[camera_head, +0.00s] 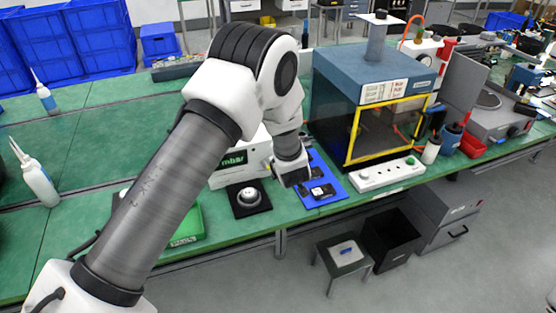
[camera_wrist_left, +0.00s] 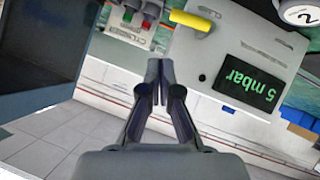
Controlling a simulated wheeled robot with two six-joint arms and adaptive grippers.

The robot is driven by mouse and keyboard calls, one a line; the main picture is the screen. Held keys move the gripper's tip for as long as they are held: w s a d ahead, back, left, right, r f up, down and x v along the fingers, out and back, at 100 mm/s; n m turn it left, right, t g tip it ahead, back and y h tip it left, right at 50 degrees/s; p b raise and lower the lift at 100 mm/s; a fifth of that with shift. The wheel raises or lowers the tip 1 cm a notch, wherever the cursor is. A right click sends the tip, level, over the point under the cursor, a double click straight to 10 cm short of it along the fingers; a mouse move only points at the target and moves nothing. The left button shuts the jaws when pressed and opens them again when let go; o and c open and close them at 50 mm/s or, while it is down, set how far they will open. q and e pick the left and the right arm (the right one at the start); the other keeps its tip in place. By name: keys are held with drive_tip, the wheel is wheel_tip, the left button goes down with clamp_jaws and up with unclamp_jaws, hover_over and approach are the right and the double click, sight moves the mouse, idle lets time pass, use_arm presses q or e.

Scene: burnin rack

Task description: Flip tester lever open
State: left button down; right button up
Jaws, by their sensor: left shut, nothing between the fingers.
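The tester is a pale box with a green-lit display, partly hidden behind my left arm in the head view (camera_head: 233,158). In the left wrist view its front panel (camera_wrist_left: 215,60) appears upside down, with a display reading "5 mbar" (camera_wrist_left: 247,83). A yellow cylindrical handle, which looks like the lever (camera_wrist_left: 192,21), sticks out near the top of that view. My left gripper (camera_wrist_left: 158,66) is shut and empty; its fingertips appear below and left of the yellow handle, apart from it in the picture. In the head view the gripper is beside the tester, its fingertips unclear. My right gripper is not in view.
A blue mat (camera_head: 335,187) with small dark parts lies beside the tester. A dark square pad (camera_head: 238,207) with a round white piece is in front. A blue-topped chamber with a yellow-framed window (camera_head: 352,135) stands close on the right. A white power strip (camera_head: 385,176) lies before it.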

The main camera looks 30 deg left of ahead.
use_arm(q)
drive_tip(key=b+v, duration=0.1)
drive_tip(key=v, duration=0.7)
drive_tip(key=shift+w+d, duration=0.35)
drive_tip(key=shift+w+f, duration=0.1)
drive_tip(key=shift+w, duration=0.05)
